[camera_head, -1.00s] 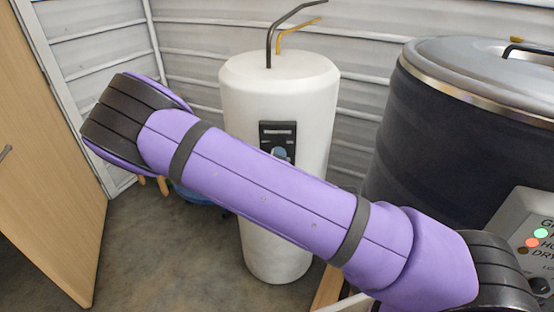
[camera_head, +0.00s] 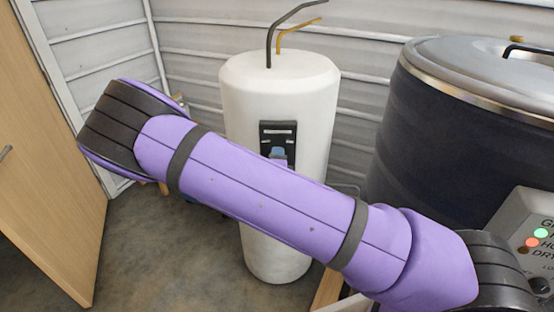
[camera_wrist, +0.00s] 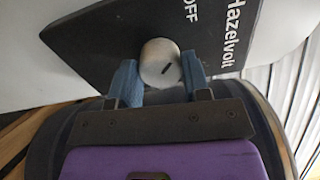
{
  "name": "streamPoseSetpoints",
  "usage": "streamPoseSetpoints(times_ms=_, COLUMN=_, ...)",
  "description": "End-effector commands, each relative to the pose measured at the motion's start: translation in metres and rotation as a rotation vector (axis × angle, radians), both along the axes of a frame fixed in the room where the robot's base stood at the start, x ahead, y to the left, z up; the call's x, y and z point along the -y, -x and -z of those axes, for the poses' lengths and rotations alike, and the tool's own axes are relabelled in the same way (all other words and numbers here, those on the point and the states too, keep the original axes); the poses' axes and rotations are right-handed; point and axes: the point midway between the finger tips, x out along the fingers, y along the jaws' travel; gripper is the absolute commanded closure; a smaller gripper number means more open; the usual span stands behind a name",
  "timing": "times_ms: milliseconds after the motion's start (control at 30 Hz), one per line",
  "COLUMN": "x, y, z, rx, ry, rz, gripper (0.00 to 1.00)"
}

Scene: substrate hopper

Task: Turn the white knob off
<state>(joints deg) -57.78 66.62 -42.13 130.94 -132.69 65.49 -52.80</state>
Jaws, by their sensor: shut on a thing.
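The white knob (camera_wrist: 160,62) is a round pale knob with a dark pointer mark, on a black panel (camera_wrist: 105,40) lettered "Hazelvolt" and "OFF" in the wrist view. My gripper (camera_wrist: 158,78) is shut on the knob, with one blue finger on each side of it. The pointer slants in the picture and does not clearly line up with the OFF label. In the head view the black panel (camera_head: 278,132) is on the front of a white cylindrical tank (camera_head: 280,85). My purple arm crosses in front of the tank, and the knob is hidden there.
A large dark drum (camera_head: 420,130) with a grey lid stands at the right, with a control box (camera_head: 530,220) with green and red lights on it. A wooden door (camera_head: 50,150) is at the left. Bare floor (camera_head: 165,250) shows at lower left.

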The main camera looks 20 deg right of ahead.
Motion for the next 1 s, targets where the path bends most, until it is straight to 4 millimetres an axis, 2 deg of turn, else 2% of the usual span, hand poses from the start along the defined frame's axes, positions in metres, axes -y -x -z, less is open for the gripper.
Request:
streamPoseSetpoints(times_ms=33, x=-0.001, y=0.0, z=0.0, rx=0.0, ry=0.0, rz=-0.002, gripper=0.54)
streamPoseSetpoints(times_ms=133, x=-0.001, y=0.0, z=0.0, rx=0.0, ry=0.0, rz=-0.002, gripper=0.31)
streamPoseSetpoints(times_ms=433, x=-0.001, y=0.001, z=0.0, rx=0.0, ry=-0.001, rz=-0.001, gripper=0.31)
streamPoseSetpoints(times_ms=567, x=-0.004, y=0.009, z=0.0, rx=-0.001, ry=-0.002, rz=-0.002, gripper=0.31)
streamPoseSetpoints(times_ms=1000, x=-0.03, y=0.081, z=0.0, rx=-0.002, ry=-0.001, rz=-0.002, gripper=0.31)
